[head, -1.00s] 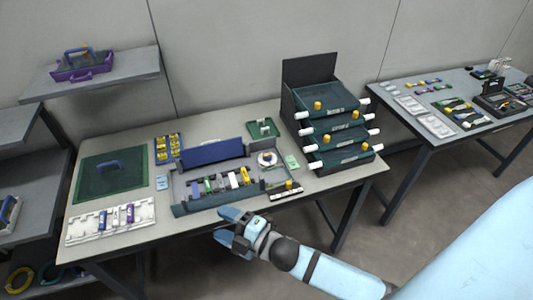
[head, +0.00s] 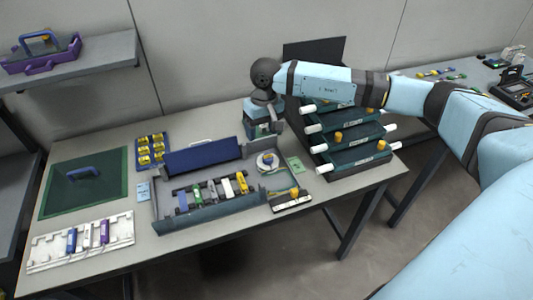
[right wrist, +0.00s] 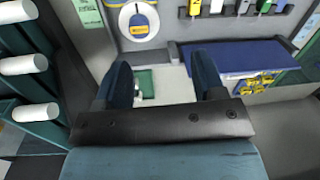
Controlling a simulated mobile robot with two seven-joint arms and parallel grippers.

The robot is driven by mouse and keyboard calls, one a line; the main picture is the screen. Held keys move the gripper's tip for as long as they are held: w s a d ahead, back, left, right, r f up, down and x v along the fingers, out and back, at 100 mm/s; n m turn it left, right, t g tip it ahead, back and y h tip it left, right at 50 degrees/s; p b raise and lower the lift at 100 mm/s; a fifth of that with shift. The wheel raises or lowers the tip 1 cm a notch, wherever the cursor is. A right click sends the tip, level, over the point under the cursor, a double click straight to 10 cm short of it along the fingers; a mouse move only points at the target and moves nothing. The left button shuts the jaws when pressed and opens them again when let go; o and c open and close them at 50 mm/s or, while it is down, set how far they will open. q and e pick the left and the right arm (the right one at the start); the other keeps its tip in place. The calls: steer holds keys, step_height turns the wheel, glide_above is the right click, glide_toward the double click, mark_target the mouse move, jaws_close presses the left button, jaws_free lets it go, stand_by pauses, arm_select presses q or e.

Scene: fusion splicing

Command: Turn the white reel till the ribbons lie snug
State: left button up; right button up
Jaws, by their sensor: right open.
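The white reel (head: 267,162) sits in the right end of the grey open tray (head: 208,218) on the table. It is a round disc with a blue and yellow piece at its middle, which also shows at the top of the right wrist view (right wrist: 138,22). The ribbons on it are too small to make out. My right gripper (head: 262,134) points down over the back of the table, behind the reel and apart from it. In the right wrist view its fingers (right wrist: 162,72) are spread with nothing gripped. My left gripper is not in view.
A rack of green drawers with white handles (head: 351,157) stands close to the right of my gripper. A small green tray (right wrist: 145,82) lies below, between the fingers in the wrist view. A blue lid (head: 202,157) stands along the tray's back. A green mat (head: 110,190) lies left.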

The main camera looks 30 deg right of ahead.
mark_target(268, 156)
steer(key=shift+n+h, duration=0.3)
steer(key=shift+h, duration=0.3)
steer(key=d+f, duration=0.1)
steer(key=f, duration=0.7)
steer(key=w+d+f+p, duration=0.1)
steer(key=f, duration=0.3)
steer(key=shift+d+f, duration=0.35)
steer(key=shift+s, duration=0.1)
steer(key=c, duration=0.9)
